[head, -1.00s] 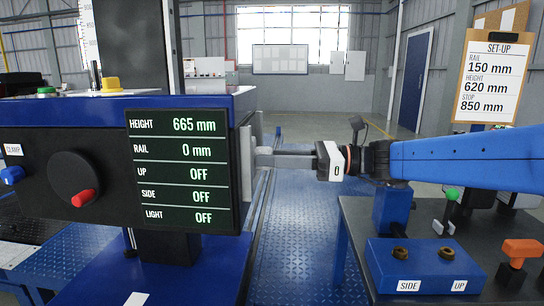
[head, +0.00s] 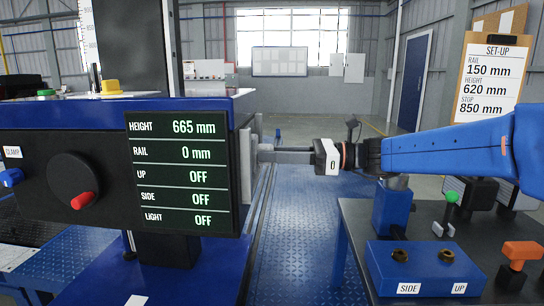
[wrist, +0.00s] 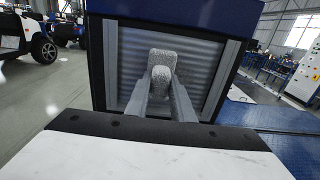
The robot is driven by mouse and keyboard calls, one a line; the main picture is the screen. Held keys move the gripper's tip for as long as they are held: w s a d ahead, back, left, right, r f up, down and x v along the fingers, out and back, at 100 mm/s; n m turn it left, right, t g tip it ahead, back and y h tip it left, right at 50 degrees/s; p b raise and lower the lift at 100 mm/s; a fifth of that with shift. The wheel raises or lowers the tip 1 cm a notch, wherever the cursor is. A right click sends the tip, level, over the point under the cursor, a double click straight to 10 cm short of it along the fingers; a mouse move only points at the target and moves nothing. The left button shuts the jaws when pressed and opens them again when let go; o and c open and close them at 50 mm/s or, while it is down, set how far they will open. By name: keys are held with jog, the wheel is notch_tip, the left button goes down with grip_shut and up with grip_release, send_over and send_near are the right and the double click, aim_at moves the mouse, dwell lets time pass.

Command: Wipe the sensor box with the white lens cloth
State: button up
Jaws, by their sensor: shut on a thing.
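The sensor box (head: 65,150) is a blue and black housing at left in the head view, with a lit display on its front. Its right side faces my gripper (head: 264,153). In the wrist view that side shows as a ribbed grey panel (wrist: 207,68) in a lighter frame. My gripper (wrist: 161,90) is shut on the white lens cloth (wrist: 163,70), a small, speckled, pale grey pad between the fingertips. The cloth is in front of the panel's middle. I cannot tell whether it touches. In the head view the cloth is too small to make out clearly.
The display (head: 182,172) reads height 665 mm, rail 0 mm, and up, side and light OFF. A dark bench (head: 432,215) with a blue SIDE/UP button box (head: 425,268) stands at right. A set-up clipboard (head: 490,80) hangs behind. Blue checkered floor lies between.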

jog(key=shift+w, duration=3.25)
jog(key=shift+s+a+f, duration=0.1)
jog(key=shift+s+f, duration=0.1)
jog(key=shift+s, duration=2.55)
jog(key=shift+s+a+f, duration=0.1)
jog(key=shift+s+f, duration=0.05)
jog(key=shift+s, duration=2.55)
jog(key=shift+w+d, duration=0.1)
jog(key=w, duration=1)
jog(key=shift+w+d, duration=0.15)
jog(key=shift+w, duration=0.25)
